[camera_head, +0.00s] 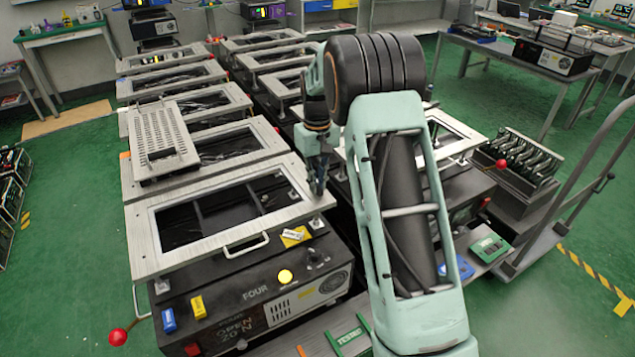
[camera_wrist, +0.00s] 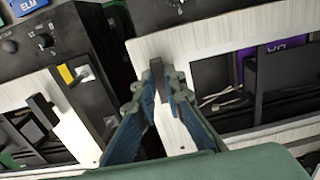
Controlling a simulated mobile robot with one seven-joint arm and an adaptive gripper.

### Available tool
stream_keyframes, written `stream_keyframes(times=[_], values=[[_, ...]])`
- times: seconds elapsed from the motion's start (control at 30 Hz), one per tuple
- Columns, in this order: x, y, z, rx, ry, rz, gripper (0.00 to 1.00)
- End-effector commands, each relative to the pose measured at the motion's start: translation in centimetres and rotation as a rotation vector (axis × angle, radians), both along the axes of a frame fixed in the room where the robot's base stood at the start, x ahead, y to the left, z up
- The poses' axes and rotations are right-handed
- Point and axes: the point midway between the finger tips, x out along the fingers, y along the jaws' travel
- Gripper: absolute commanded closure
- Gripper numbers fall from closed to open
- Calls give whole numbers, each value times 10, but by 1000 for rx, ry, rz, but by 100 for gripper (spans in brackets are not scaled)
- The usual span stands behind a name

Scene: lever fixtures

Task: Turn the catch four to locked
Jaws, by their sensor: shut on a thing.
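The unit labelled FOUR (camera_head: 256,293) is a black box at the front left in the head view, with a silver framed lid (camera_head: 141,243) lying on top. My gripper (camera_head: 318,186) is at the right end of that lid, and its fingers point down. In the wrist view my gripper (camera_wrist: 163,88) is shut on a small dark grey catch (camera_wrist: 157,70) that stands up from the silver frame. The blue finger pads lie on either side of it. In the head view the fingers largely hide the catch, and I cannot read whether it is at locked.
A red ball lever (camera_head: 118,337) sticks out at the front left of the box. A yellow button (camera_head: 285,276) and a lid handle (camera_head: 246,246) are nearby. More framed units stand behind and to the right. A perforated plate (camera_head: 160,140) rests on units behind. Green floor is open at the left.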

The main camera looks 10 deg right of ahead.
Motion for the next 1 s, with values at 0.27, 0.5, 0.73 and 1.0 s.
stream_keyframes(times=[0.27,0.5,0.73,1.0], values=[[1,0,1,1,-3,-11,100],[1,0,1,1,-3,-11,84],[0,0,0,0,-1,-10,72],[1,0,10,0,-3,-9,72]])
